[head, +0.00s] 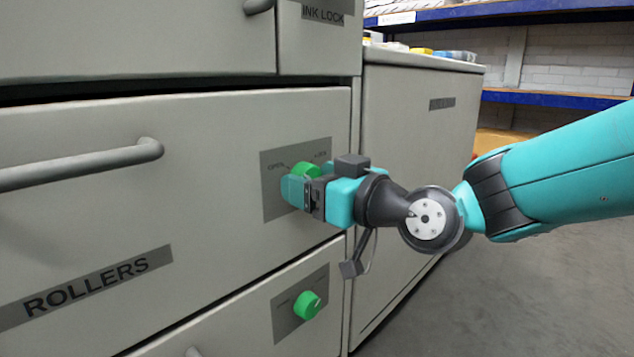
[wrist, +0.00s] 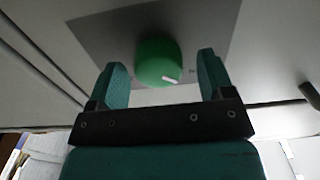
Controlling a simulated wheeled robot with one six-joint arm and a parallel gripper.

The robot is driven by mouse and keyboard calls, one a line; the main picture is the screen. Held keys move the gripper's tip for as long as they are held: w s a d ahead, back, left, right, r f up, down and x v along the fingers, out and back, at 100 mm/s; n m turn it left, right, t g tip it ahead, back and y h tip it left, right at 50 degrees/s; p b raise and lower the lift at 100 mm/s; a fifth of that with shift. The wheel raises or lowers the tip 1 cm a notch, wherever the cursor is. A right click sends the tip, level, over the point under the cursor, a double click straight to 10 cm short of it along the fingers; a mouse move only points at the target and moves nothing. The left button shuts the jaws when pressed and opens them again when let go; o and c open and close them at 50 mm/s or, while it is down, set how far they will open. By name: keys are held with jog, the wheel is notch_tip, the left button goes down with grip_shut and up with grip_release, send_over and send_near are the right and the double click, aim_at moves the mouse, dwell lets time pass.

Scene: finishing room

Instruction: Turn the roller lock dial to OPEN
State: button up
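The roller lock dial is a green round knob (head: 306,169) on a grey plate (head: 276,205) at the right end of the drawer front labelled ROLLERS (head: 95,287). The plate reads OPEN at upper left and LOCK at upper right. My gripper (head: 295,188) is at the dial and covers part of it in the head view. In the wrist view the dial (wrist: 158,62) lies between the two teal fingers (wrist: 160,78), with a gap at each side. Its white mark points to the lower right in that view. My gripper is open. Contact is not visible.
A second green dial (head: 307,305) is on the drawer below. A bar handle (head: 85,165) sticks out from the ROLLERS drawer at left. An INK LOCK label (head: 323,14) is above. A grey cabinet (head: 415,150) stands at right; floor (head: 540,285) is clear.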

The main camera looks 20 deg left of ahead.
dwell(0.3)
jog(key=p+v, duration=0.1)
jog(key=v, duration=1.6)
jog(key=shift+d, duration=0.25)
jog(key=shift+s+f, duration=0.1)
jog(key=shift+s, duration=0.05)
jog(key=s+d+r+m+g+h+p, duration=0.7)
jog(key=s+d+r+h+p, duration=0.7)
jog(key=p, duration=1.1)
notch_tip(320, 180, up, 36)
jog(key=d+y+p, duration=0.1)
jog(key=d+p, duration=0.1)
jog(key=p, duration=3.2)
jog(key=shift+w+d+y, duration=0.15)
jog(key=shift+d+y, duration=0.05)
jog(key=shift+y, duration=0.1)
